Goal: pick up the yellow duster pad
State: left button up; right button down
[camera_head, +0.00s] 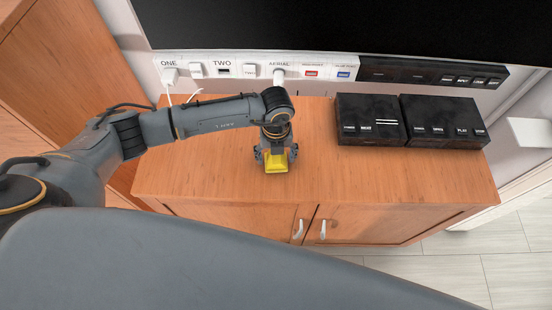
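The yellow duster pad (277,161) is at the top of the wooden cabinet, left of its middle. My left gripper (276,152) comes down over the pad, with fingers at its two sides. The gripper hides the pad's far part. I cannot tell from this view whether the fingers press on the pad or whether the pad rests on the wood. My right gripper is not in view.
The wooden cabinet (215,180) has two black boxes (371,120) (442,122) on its right half. A panel of sockets and switches (240,68) runs along the wall behind, under a black screen (350,25). The cabinet's front right top is clear.

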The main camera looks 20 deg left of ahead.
pick_arm(q)
grip_shut()
jog(key=shift+r, duration=0.1)
jog(key=shift+r+b, duration=0.45)
jog(key=shift+r, duration=0.15)
jog(key=shift+w+r+b, duration=0.1)
jog(key=shift+r+b, duration=0.25)
jog(key=shift+r, duration=0.4)
jog(key=s+d+r+b, duration=0.2)
jog(key=s+d+r, duration=0.1)
jog(key=s+r, duration=0.7)
jog(key=s, duration=0.3)
jog(key=shift+s+d, duration=0.25)
jog(key=shift+s, duration=0.15)
jog(key=shift+r, duration=0.1)
